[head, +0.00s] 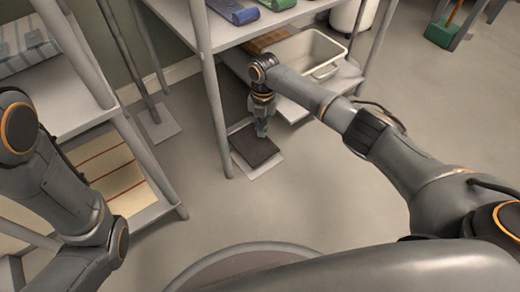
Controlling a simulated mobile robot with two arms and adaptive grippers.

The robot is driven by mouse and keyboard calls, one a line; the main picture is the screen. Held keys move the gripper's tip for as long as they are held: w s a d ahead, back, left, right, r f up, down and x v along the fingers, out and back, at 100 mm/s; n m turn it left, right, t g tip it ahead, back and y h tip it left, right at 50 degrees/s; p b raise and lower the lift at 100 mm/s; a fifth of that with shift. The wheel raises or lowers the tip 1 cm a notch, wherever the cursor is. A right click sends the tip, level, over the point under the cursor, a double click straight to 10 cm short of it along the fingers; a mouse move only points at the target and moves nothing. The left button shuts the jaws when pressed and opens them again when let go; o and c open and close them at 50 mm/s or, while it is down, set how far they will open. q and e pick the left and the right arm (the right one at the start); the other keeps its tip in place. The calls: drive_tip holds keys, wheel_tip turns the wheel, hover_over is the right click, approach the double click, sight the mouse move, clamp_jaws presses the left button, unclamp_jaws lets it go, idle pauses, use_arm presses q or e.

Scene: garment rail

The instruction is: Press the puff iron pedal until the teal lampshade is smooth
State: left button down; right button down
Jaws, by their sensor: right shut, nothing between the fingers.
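The pedal (256,147) is a dark pad on a light base plate, on the floor beside a leg of the shelf unit. My right gripper (262,132) points down over the far edge of the pedal, its fingers shut and empty. I cannot tell whether the fingertips touch the pad or hover just above it. My left arm comes in at the left, but its gripper is out of view. The teal lampshade and the puff iron's head are not in view.
Another rack (75,110) stands at the left. A green dustpan (440,33) is at the upper right. The floor right of the pedal is clear.

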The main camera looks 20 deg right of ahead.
sight(261, 150)
drive_tip(key=shift+s+a+f+b, duration=0.1)
drive_tip(key=shift+s+f+b, duration=0.05)
drive_tip(key=shift+f+b, duration=1.65)
drive_tip(key=shift+s+a+f+b, duration=0.1)
drive_tip(key=shift+f+b, duration=1.6)
drive_tip(key=shift+f, duration=0.05)
drive_tip(key=shift+r, duration=0.1)
